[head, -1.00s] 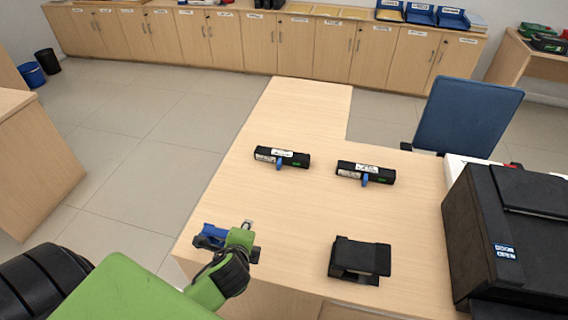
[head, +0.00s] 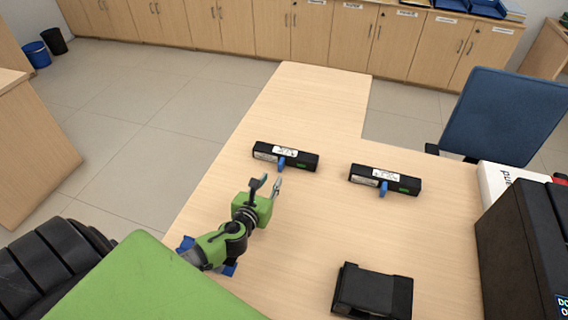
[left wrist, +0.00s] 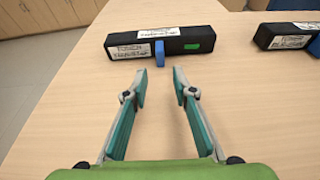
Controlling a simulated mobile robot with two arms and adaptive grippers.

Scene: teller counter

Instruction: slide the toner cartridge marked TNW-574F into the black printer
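Two black toner cartridges with white labels, a green patch and a blue tab lie on the desk: a left one (head: 286,156) and a right one (head: 385,180). Their codes are too small to read. My left gripper (head: 268,184) is open and empty, just short of the left cartridge. In the left wrist view, the open fingers (left wrist: 159,80) point at this cartridge (left wrist: 130,43), with its blue tab beyond the gap between them. The right cartridge (left wrist: 285,37) is cut off there. The black printer (head: 522,240) stands at the right edge, partly out of frame. My right gripper is not in view.
A black desk item (head: 374,291) stands at the desk's front. A blue object (head: 187,243) is partly hidden behind my left arm. A white box (head: 499,183) sits beside the printer, and a blue chair (head: 503,112) stands behind the desk. The desk's far end (head: 318,95) is clear.

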